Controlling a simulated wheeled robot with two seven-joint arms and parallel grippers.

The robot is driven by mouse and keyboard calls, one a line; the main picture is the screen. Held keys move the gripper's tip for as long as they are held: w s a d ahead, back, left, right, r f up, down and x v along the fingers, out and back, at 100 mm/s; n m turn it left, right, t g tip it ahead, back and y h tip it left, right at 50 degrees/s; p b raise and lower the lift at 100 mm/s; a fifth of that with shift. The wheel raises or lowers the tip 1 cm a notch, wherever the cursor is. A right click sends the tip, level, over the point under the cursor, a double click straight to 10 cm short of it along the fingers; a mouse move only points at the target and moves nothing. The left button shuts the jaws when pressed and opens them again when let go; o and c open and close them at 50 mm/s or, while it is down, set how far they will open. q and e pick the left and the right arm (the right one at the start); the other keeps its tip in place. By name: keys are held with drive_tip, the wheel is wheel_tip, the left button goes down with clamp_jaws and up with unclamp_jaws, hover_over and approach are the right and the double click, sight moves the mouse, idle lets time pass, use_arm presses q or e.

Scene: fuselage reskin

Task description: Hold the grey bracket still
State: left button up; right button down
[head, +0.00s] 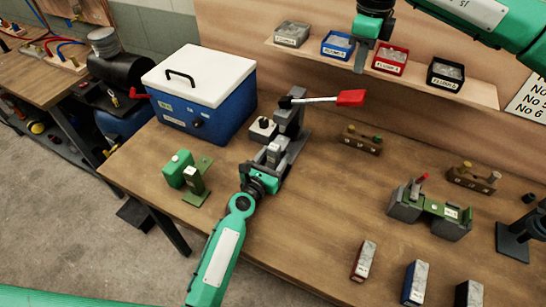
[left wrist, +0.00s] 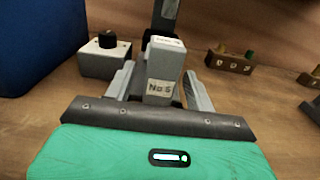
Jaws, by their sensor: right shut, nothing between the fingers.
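The grey bracket (left wrist: 161,72), an upright grey block with a "No 5" label, stands on the bench in front of a lever tool. My left gripper (head: 272,152) reaches it from the front. In the left wrist view its two fingers (left wrist: 160,92) stand on either side of the bracket. A gap shows on the left side; contact on the right side is unclear. The bracket's lower part is hidden behind the gripper body. My right gripper (head: 359,67) hangs shut and empty in front of the shelf, well above the bench.
A lever tool with a red handle (head: 351,98) rises just behind the bracket. A blue cool box (head: 205,110) stands to the left. A green part (head: 178,168) lies front left. Labelled bins line the shelf (head: 410,82). Green-topped grey blocks (head: 432,212) stand right.

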use_arm(q)
drive_tip(key=v, duration=1.2)
drive_tip(key=shift+s+f, duration=0.1)
